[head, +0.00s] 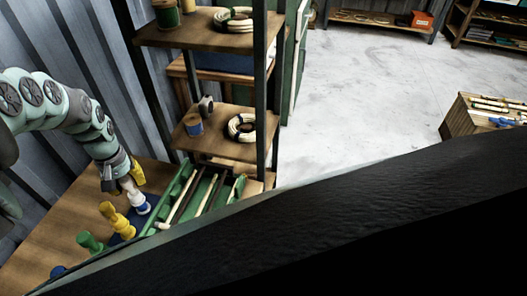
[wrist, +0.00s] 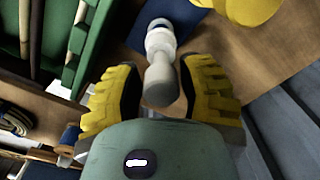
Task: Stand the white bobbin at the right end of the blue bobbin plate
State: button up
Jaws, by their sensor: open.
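The white bobbin (head: 141,204) stands, seemingly upright, at the right end of the dark blue bobbin plate (head: 152,199) on the wooden bench. In the wrist view, the white bobbin (wrist: 160,72) has its grey-white stem between my yellow fingers and its wide base by the blue plate (wrist: 196,22). My gripper (head: 131,182) is open just above it. In the wrist view, my gripper (wrist: 163,88) shows gaps on both sides of the stem. The exact contact under the base is hidden.
A green tray (head: 174,196) with rods lies close to the right. A shelf rack (head: 214,133) stands behind. A black shape covers the lower right.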

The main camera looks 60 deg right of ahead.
notch_tip(320, 180, up, 10)
jog(key=p, duration=0.2)
jog(key=shift+p, duration=0.4)
jog(key=shift+s, duration=0.1)
